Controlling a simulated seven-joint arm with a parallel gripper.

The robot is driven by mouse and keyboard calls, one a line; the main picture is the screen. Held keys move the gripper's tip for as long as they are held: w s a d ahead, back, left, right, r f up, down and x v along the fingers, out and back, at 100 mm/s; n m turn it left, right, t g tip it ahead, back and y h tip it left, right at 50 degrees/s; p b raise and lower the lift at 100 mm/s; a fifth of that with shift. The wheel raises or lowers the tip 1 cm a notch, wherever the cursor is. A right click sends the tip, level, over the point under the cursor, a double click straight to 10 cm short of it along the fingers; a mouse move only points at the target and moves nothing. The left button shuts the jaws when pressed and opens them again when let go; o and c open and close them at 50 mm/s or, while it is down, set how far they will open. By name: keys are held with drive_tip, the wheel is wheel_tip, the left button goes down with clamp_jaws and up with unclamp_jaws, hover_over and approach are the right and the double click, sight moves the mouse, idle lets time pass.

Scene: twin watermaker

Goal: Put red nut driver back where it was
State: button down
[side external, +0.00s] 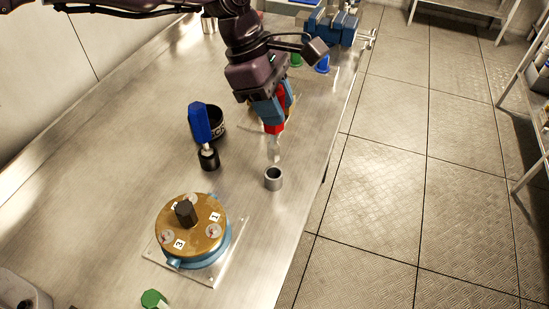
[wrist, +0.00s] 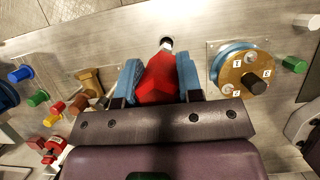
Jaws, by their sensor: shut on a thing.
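The red nut driver has a red handle (side external: 274,126) and a pale metal shaft pointing down. My gripper (side external: 272,110) is shut on the handle, with a blue finger on either side. A small grey metal cup (side external: 273,179), open at the top, stands on the bench just below the shaft's tip; the tip looks to be above its rim. In the wrist view the red handle (wrist: 158,80) fills the space between the fingers of my gripper (wrist: 158,76). The shaft's end shows beyond it; how well it lines up with the cup is unclear there.
A blue-handled driver (side external: 201,122) stands in a black base to the left, beside a black round container (side external: 213,120). A numbered brass-topped disc (side external: 206,217) sits on a clear plate in front. A blue vise (side external: 331,28) is at the back. The bench's right edge is close.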

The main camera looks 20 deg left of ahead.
sight(276, 143)
wheel_tip(276, 143, down, 8)
drive_tip(key=shift+r, duration=0.15)
idle(0.4)
drive_tip(key=c, duration=0.8)
unclamp_jaws()
drive_tip(key=v, duration=1.2)
drive_tip(key=shift+r, duration=0.1)
